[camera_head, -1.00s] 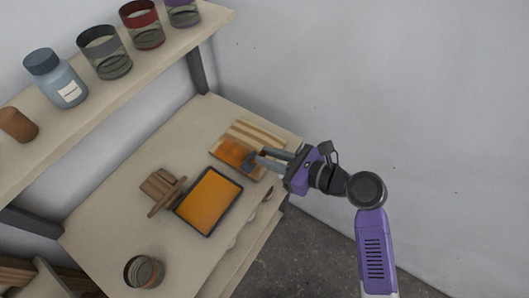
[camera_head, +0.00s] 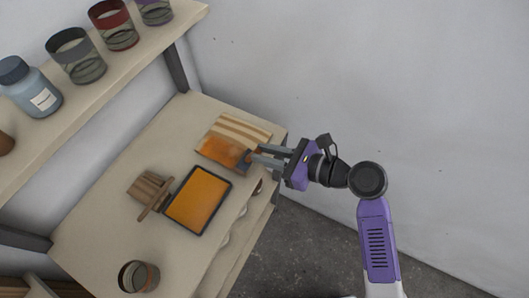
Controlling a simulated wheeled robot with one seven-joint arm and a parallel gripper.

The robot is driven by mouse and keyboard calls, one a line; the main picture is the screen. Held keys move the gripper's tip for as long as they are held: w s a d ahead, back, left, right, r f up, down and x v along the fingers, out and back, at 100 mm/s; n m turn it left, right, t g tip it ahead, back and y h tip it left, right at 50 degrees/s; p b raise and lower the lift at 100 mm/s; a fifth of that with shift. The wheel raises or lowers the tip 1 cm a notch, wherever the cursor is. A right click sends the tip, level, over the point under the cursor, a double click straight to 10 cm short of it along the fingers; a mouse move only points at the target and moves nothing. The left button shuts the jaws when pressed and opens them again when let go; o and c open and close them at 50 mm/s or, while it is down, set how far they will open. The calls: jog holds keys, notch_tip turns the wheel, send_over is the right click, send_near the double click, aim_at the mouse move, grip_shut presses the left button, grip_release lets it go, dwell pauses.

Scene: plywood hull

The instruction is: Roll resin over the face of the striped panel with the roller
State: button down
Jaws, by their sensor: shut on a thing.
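The striped panel (camera_head: 249,129) lies on the bench near its right end. Its far part shows bare tan and cream stripes, and its near part carries an orange coat of resin. My gripper (camera_head: 256,156) reaches in from the right and is shut on the roller (camera_head: 247,158), of which only a small dark part shows. The roller is at the panel's near right side, over the orange area; whether it touches the face is hard to tell. A dark-rimmed tray (camera_head: 231,182) of orange resin lies just nearer than the panel.
A wooden stand (camera_head: 148,188) sits left of the tray. An open glass jar (camera_head: 138,276) stands at the bench's near left. A shelf (camera_head: 110,75) with a blue bottle (camera_head: 32,90) and several jars overhangs the back. A wall closes the right side.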

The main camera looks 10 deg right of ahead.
jog(key=shift+r, duration=2.75)
jog(key=c, duration=1.9)
grip_release()
grip_shut()
